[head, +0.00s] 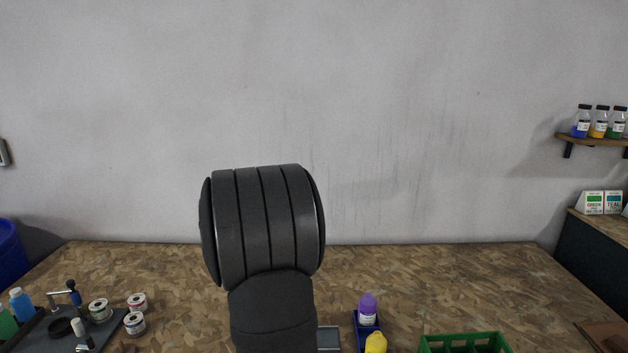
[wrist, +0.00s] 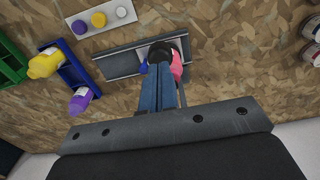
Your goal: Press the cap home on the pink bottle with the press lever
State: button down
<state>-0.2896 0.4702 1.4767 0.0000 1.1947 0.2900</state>
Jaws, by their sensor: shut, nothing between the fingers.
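In the wrist view, the pink bottle (wrist: 177,66) shows only as a pink patch beside a dark rounded part, likely of the press lever (wrist: 164,47), which hides most of it. They are at the right end of a grey rail or base (wrist: 118,63). My gripper (wrist: 157,68) has its long blue fingers together, with nothing between them. The fingertips reach the dark part and overlap it in the picture; I cannot tell whether they touch. The cap on the pink bottle is hidden. In the head view, my arm hides the press and pink bottle.
A purple bottle (head: 367,308) and a yellow bottle (head: 375,342) stand at a blue rack (head: 359,334). A green crate (head: 465,343) is to their right. A white strip with caps (wrist: 122,12) lies beyond the rail. Several tins (head: 98,309) stand at the left.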

dwell(0.5)
jog(key=shift+f, duration=1)
jog(key=shift+s+f, duration=0.35)
jog(key=shift+f, duration=0.4)
jog(key=shift+s+f, duration=0.2)
jog(key=shift+f, duration=0.4)
jog(key=shift+w+r, duration=0.25)
jog(key=shift+r, duration=0.6)
jog(key=shift+w+r, duration=0.25)
jog(key=shift+r, duration=1.35)
